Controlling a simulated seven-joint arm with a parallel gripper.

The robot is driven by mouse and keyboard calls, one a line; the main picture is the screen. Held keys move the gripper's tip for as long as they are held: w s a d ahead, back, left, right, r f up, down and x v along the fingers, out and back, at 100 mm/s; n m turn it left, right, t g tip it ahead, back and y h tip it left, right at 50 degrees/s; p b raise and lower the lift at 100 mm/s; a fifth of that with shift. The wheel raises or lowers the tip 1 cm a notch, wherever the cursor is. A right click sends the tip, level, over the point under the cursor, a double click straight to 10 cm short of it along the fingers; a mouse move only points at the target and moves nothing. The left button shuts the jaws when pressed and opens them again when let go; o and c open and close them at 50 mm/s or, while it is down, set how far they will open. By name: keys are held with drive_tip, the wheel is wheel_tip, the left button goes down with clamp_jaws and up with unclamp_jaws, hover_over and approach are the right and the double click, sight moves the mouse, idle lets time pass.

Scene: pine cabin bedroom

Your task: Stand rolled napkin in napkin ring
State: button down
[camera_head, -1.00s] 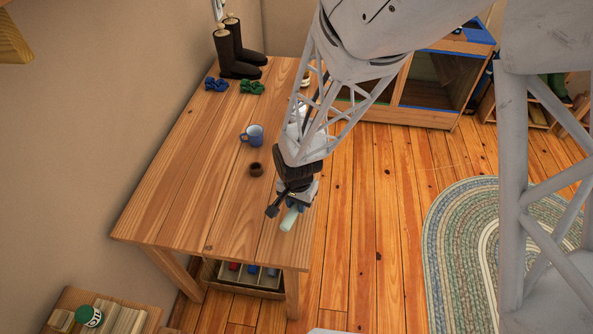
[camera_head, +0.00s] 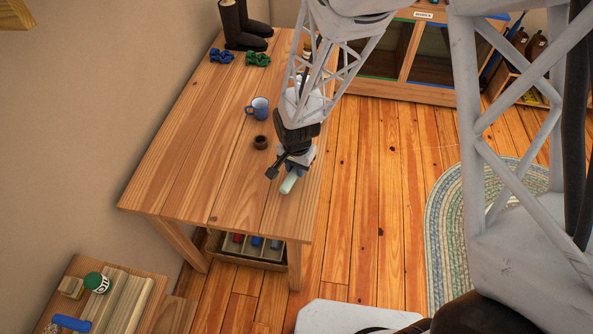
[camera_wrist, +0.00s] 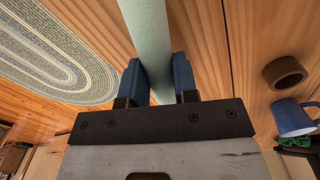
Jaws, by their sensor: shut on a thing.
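The rolled napkin (camera_head: 288,184) is a pale green cylinder. My gripper (camera_head: 292,172) is shut on it near the right front edge of the wooden table (camera_head: 190,170). In the wrist view the napkin (camera_wrist: 151,40) runs between the two blue fingers of my gripper (camera_wrist: 160,82) and out past the top of the picture. In the head view it looks tilted, and I cannot tell whether it touches the table. The napkin ring (camera_head: 261,142), small, dark brown and round, stands on the table behind and left of my gripper. The ring (camera_wrist: 284,72) shows at the right in the wrist view, apart from the napkin.
A blue mug (camera_head: 257,108) stands just behind the ring. Blue (camera_head: 221,56) and green (camera_head: 258,59) bows and dark boots (camera_head: 240,25) are at the table's far end. The table's left and front areas are clear. A braided rug (camera_head: 450,215) lies on the floor.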

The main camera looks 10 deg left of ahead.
drive_tip(key=shift+f, duration=1.15)
drive_tip(key=c, duration=0.9)
unclamp_jaws()
drive_tip(key=shift+f, duration=0.1)
drive_tip(key=shift+r, duration=0.2)
drive_tip(key=shift+r, duration=5.9)
